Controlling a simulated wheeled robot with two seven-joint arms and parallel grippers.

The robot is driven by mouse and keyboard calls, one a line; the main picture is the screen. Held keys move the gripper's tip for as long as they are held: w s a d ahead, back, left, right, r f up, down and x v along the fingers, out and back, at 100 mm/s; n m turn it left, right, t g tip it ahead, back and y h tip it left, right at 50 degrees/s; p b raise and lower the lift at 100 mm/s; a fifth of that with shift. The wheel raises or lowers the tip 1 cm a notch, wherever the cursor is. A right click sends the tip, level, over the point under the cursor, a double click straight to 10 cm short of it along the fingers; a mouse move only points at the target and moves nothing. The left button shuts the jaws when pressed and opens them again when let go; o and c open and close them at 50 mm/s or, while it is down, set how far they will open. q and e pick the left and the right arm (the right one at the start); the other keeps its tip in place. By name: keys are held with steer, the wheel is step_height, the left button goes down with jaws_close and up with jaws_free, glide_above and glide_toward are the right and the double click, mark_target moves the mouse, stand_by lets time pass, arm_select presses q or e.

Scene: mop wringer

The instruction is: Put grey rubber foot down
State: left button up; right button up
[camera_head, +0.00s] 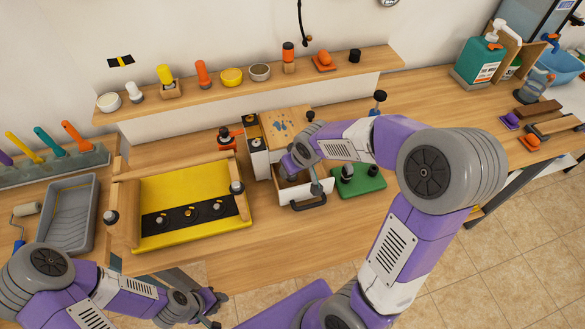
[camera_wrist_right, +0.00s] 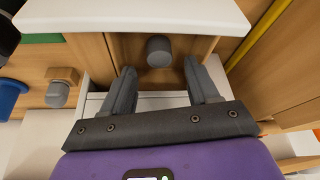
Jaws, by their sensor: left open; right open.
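A grey rubber foot (camera_wrist_right: 158,51), a short rounded cylinder, sits inside the open wooden drawer (camera_wrist_right: 205,46) in the right wrist view. My right gripper (camera_wrist_right: 160,75) is open, with its fingertips on either side of the foot's near end; I cannot tell whether they touch it. In the head view the right gripper (camera_head: 302,160) is over the drawer with its white front (camera_head: 290,190), and the arm hides the foot. My left gripper (camera_head: 212,305) is open and empty, low in front of the bench.
The yellow wringer tray (camera_head: 180,190) with a black strip and knobs lies left of the drawer. A green board (camera_head: 370,183) is to its right. A shelf (camera_head: 240,85) with small parts runs behind. The bench right of the green board has free room.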

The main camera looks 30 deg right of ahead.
arm_select(q)
step_height(320, 180, up, 2)
steer(key=shift+p, duration=0.8)
arm_select(e)
steer(key=v, duration=0.8)
steer(key=shift+r, duration=0.2)
steer(key=shift+s, duration=0.1)
